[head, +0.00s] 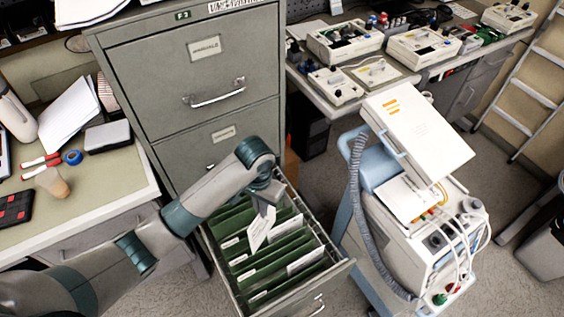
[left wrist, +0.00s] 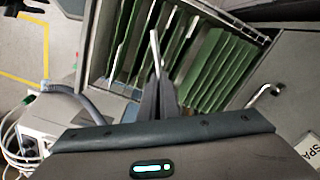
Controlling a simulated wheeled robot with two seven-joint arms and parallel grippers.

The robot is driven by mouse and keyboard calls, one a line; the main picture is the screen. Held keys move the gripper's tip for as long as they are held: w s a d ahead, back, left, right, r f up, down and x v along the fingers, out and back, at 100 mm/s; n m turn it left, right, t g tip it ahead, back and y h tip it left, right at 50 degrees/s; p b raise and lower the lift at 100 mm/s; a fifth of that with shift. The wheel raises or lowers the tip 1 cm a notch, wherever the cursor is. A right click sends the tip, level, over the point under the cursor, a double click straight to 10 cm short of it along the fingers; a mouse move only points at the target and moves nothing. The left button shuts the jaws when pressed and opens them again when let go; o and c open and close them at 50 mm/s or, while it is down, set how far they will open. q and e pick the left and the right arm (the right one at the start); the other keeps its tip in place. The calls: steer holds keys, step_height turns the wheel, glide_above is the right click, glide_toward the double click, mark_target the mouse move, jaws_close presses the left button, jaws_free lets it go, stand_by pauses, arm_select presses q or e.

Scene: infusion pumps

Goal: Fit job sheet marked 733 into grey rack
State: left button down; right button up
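My left gripper (head: 268,198) points down over the open drawer of the grey filing cabinet, the grey rack (head: 342,272). It is shut on a white job sheet (head: 260,230), which hangs tilted below the fingers. The number on the sheet is too small to read. In the left wrist view, the fingers (left wrist: 158,98) are together and the sheet (left wrist: 156,50) shows nearly edge-on between them. The drawer holds several green hanging folders (head: 262,268) with white labels. I cannot tell whether the sheet's lower edge is among the folders. My right gripper is not in view.
The cabinet's shut upper drawers (head: 195,80) rise behind the open one. A cart with a white device (head: 420,130) and a grey hose stands close to the right. A cluttered desk (head: 100,185) is at the left. A bench with devices (head: 340,45) is at the back right.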

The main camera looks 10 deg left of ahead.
arm_select(q)
steer(key=s+a+r+n+b, duration=0.1)
steer(key=s+a+n+b, duration=0.3)
steer(key=s+a, duration=0.5)
steer(key=shift+s+a+n+b, duration=0.3)
steer(key=shift+a+b, duration=0.2)
steer(key=shift+b, duration=0.65)
